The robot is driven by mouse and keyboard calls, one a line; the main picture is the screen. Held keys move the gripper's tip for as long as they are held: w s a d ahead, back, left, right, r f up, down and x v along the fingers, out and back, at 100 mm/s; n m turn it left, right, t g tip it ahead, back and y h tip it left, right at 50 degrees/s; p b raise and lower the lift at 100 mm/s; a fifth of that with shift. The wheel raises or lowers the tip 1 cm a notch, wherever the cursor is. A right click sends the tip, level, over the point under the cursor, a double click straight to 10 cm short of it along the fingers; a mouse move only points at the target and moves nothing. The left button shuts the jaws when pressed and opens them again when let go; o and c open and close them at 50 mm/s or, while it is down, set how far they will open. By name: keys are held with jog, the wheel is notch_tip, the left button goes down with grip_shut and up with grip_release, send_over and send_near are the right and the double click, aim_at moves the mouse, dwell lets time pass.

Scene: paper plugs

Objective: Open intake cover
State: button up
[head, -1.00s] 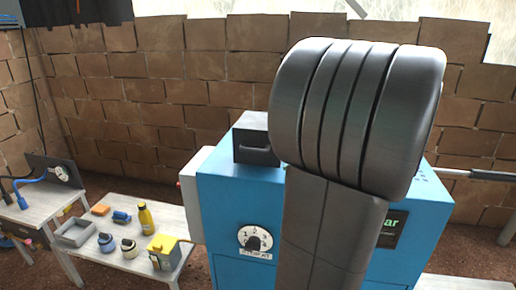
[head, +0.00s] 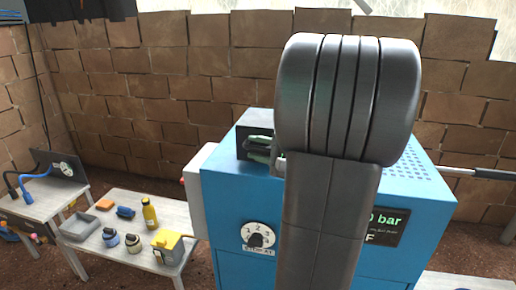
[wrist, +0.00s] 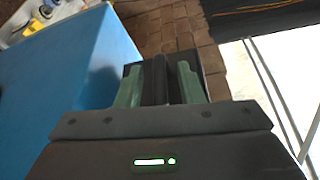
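The intake cover (head: 241,143) is a dark box-like piece on the top left of the blue machine (head: 235,205). Its handle is largely hidden by my gripper in the head view. My gripper (head: 259,149) has green fingers and reaches the cover's front from the right. In the wrist view the two green fingers (wrist: 170,80) stand on either side of a dark bar, which looks like the handle (wrist: 172,84). I cannot tell whether they press on it. The cover looks closed.
The blue machine carries a dial (head: 260,237) and a dark display (head: 378,227). A low table (head: 95,245) at the left holds a grey tray (head: 80,227), a yellow bottle (head: 149,212) and several small items. A brick wall (head: 150,90) stands behind.

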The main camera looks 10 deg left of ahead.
jog(key=shift+c, duration=0.2)
grip_shut()
jog(key=shift+r, duration=0.15)
